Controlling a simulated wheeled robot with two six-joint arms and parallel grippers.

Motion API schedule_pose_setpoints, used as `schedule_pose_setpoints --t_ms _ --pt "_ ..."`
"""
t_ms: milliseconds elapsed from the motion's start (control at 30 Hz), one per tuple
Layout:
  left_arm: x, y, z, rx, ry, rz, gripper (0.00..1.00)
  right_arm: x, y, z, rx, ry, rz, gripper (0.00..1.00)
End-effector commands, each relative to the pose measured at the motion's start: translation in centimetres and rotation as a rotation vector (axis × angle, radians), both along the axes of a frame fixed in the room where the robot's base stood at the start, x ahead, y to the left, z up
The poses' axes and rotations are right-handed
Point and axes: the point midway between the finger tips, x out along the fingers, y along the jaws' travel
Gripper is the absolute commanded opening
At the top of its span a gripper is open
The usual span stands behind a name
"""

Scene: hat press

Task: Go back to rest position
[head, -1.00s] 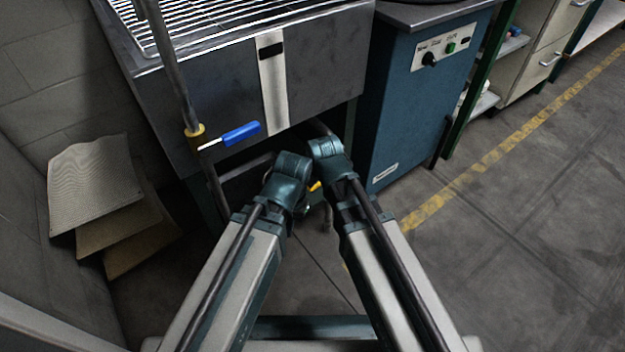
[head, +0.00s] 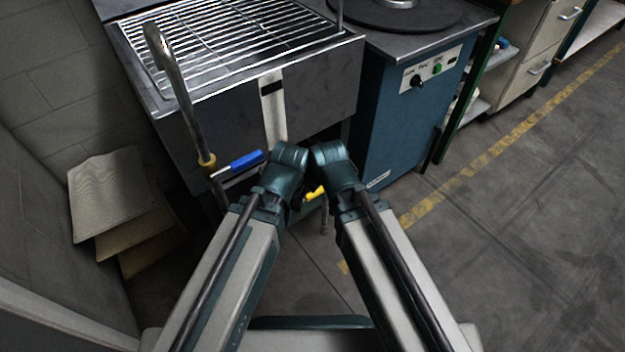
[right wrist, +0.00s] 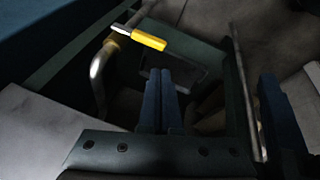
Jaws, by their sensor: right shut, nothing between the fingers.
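My two arms reach forward in the head view, their teal joints close together below the front of the metal unit. Both grippers are hidden from the head view. In the right wrist view my right gripper (right wrist: 161,98) shows its two blue fingers side by side, shut with nothing between them. A yellow-handled valve (right wrist: 149,40) on a pipe lies beyond the fingertips, apart from them. My left gripper cannot be made out; a dark blue part at the right of the wrist view is unclear.
A steel unit with a grill top (head: 230,45) stands ahead, with a blue-handled valve (head: 246,160) on its pipe. A blue cabinet (head: 390,130) with a round plate (head: 370,12) is to its right. Boards (head: 110,190) lean at the left wall. The right floor is clear.

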Motion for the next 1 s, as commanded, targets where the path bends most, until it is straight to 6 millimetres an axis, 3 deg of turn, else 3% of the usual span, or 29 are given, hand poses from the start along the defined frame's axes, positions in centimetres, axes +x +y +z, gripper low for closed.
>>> schedule_pose_setpoints --t_ms 667,767,1000 --pt "0.0 0.0 0.5 0.001 -0.001 0.002 0.00 -0.1 -0.3 0.5 0.001 0.002 -0.009 0.00" --pt "0.0 0.0 0.5 0.001 -0.001 0.002 0.00 -0.1 -1.9 0.2 0.011 0.037 -0.082 0.00" --pt "0.0 0.0 0.5 0.001 -0.001 0.002 0.00 -1.0 -8.3 -0.8 0.058 0.189 -0.414 0.00"
